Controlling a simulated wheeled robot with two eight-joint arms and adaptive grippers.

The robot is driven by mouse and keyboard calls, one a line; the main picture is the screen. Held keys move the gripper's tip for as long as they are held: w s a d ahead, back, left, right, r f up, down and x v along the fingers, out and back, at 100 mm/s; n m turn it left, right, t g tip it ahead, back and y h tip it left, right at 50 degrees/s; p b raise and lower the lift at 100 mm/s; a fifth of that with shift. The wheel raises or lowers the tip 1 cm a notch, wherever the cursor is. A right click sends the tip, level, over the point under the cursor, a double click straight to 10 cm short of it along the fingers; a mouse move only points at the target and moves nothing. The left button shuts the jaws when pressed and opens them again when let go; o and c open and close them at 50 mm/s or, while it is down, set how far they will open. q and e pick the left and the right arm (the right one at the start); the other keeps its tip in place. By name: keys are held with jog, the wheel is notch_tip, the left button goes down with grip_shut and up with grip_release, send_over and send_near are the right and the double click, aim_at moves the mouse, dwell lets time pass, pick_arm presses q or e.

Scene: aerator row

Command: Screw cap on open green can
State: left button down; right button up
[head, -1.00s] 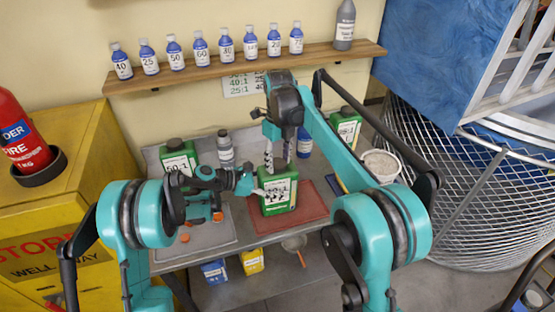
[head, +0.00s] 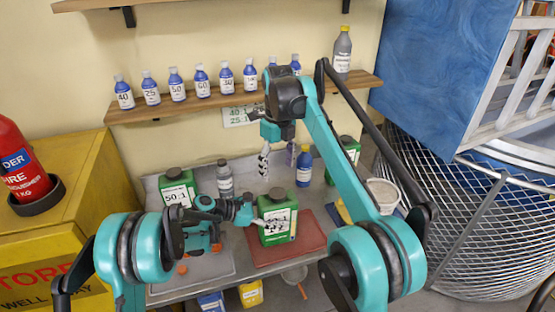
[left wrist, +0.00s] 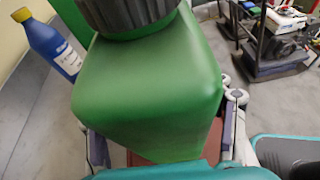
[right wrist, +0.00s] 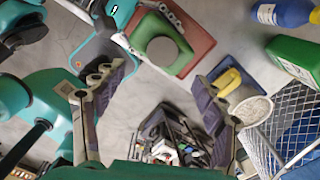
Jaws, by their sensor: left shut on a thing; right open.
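The green can (head: 274,234) with a white label stands upright on the red mat (head: 312,238). A dark cap (head: 277,194) sits on its neck; in the left wrist view the ribbed cap (left wrist: 130,14) fills the top, and from above it is a grey disc (right wrist: 162,51). Whether it is fully tight cannot be told. My left gripper (head: 260,220) is shut on the can's body, with a finger on each side in the left wrist view (left wrist: 165,140). My right gripper (head: 279,157) is open and empty above the can, apart from the cap.
Another green can (head: 178,191), a grey bottle (head: 225,182) and a blue bottle (head: 304,166) stand behind on the bench. A third green can (head: 349,149) and a white tub (head: 384,194) are at right. A wall shelf (head: 240,97) holds several bottles behind my right arm.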

aim_at(258, 213)
pick_arm(q)
jog(key=shift+f, duration=0.1)
pick_arm(e)
jog(key=shift+r, duration=1.45)
pick_arm(q)
jog(key=shift+c, duration=0.8)
grip_release()
jog(key=v, duration=1.2)
